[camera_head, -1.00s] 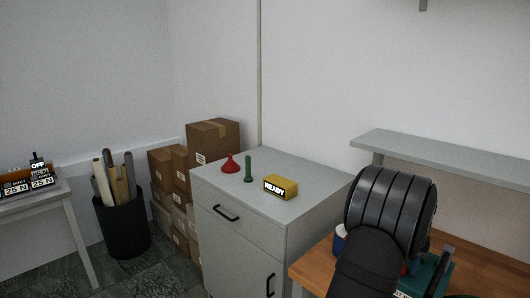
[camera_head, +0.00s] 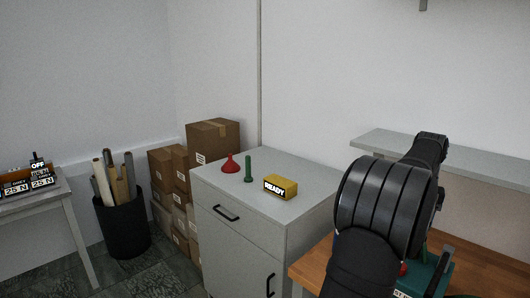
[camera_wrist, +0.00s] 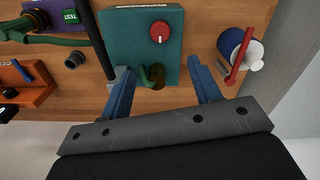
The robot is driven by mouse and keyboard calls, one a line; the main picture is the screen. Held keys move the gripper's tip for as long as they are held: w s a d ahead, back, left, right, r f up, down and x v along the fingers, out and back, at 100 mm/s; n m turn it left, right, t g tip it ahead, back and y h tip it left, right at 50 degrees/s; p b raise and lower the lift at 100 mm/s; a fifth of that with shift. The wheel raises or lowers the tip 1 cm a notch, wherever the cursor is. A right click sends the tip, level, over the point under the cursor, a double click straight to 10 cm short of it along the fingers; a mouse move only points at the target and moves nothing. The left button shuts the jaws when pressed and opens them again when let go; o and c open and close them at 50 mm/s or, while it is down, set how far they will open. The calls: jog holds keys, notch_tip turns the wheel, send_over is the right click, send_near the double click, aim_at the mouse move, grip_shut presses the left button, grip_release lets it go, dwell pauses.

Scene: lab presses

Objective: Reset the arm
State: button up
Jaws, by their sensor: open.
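A green cylinder-like part (camera_wrist: 153,76) of the press shows between the fingertips. In the head view my arm covers much of the bench at the right, and my gripper is hidden behind it. The teal press (camera_head: 424,275) shows only partly there.
A blue and white container (camera_wrist: 236,43) with a red-handled thing stands right of the press. An orange device (camera_wrist: 22,90) is at the left. A grey cabinet (camera_head: 245,237) carries a red funnel (camera_head: 230,164), a green post (camera_head: 248,170) and a yellow READY block (camera_head: 280,187). A shelf (camera_head: 480,166) runs behind my arm.

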notch_tip(320, 180, down, 15)
jog(key=shift+f, duration=0.2)
jog(key=shift+r+m, duration=0.15)
jog(key=shift+m, duration=0.75)
jog(key=m, duration=0.8)
jog(key=shift+r+m, duration=0.25)
jog(key=shift+m, duration=0.25)
notch_tip(320, 180, up, 6)
jog(key=shift+f, duration=0.1)
